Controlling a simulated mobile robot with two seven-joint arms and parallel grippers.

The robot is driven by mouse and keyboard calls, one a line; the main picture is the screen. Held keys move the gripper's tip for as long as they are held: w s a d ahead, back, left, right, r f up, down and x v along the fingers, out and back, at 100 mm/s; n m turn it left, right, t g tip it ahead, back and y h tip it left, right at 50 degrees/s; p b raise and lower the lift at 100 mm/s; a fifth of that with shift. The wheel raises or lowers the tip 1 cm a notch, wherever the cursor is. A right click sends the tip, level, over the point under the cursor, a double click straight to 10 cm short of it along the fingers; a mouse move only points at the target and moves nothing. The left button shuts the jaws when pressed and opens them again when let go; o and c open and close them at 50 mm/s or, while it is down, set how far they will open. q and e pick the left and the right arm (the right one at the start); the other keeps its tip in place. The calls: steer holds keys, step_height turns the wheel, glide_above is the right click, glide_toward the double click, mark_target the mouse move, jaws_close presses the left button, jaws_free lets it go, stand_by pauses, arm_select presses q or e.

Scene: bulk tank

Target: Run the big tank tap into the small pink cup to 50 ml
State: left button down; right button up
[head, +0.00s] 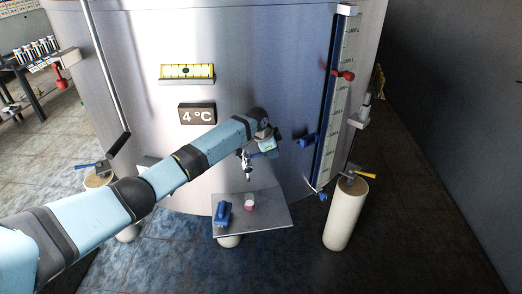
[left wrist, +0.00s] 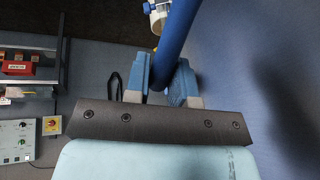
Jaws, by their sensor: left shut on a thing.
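The big steel tank (head: 230,55) fills the middle of the head view. Its tap (head: 248,167) has a thin spout pointing down above a small grey shelf. The small pink cup (head: 249,205) stands upright on the shelf, roughly below the spout. Its fill level is too small to read. My left gripper (head: 271,146) is at the tap, its fingers partly hidden by the wrist. In the left wrist view the gripper (left wrist: 163,76) is shut on a blue bar (left wrist: 178,30), which looks like the tap's lever. My right gripper is not in view.
A blue object (head: 223,212) lies on the grey shelf (head: 268,220), left of the cup. A tall blue-framed level gauge (head: 333,105) with a red clip (head: 344,75) stands to the right. A yellow-handled valve (head: 354,174) is at the lower right. The floor at right is clear.

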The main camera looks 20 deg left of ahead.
arm_select(q)
steer(key=c, duration=1)
jaws_free()
steer(key=shift+o, duration=0.2)
steer(key=b+v, duration=0.1)
steer(key=v, duration=1.3)
steer(key=shift+b, duration=0.3)
steer(key=shift+f, duration=0.15)
steer(key=s+d+f+n+t+h, duration=0.1)
steer(key=s+d+f, duration=0.3)
steer(key=s+f, duration=0.3)
steer(key=s+d+f+n+t+p, duration=0.1)
steer(key=s+d+f, duration=0.25)
steer(key=f, duration=0.55)
steer(key=s+d+f+n+t+h, duration=0.1)
steer(key=s+d+f, duration=0.2)
steer(key=s+f, duration=0.4)
steer(key=s+f+n+t, duration=0.1)
steer(key=s+f+n, duration=0.1)
steer(key=s, duration=1)
steer(key=s+f+n+t+y, duration=0.1)
steer(key=s+f+n+t, duration=0.1)
steer(key=s, duration=1)
steer(key=shift+s+f+n+t+p, duration=0.3)
steer(key=shift+f+n+p, duration=0.25)
steer(key=shift+f, duration=0.3)
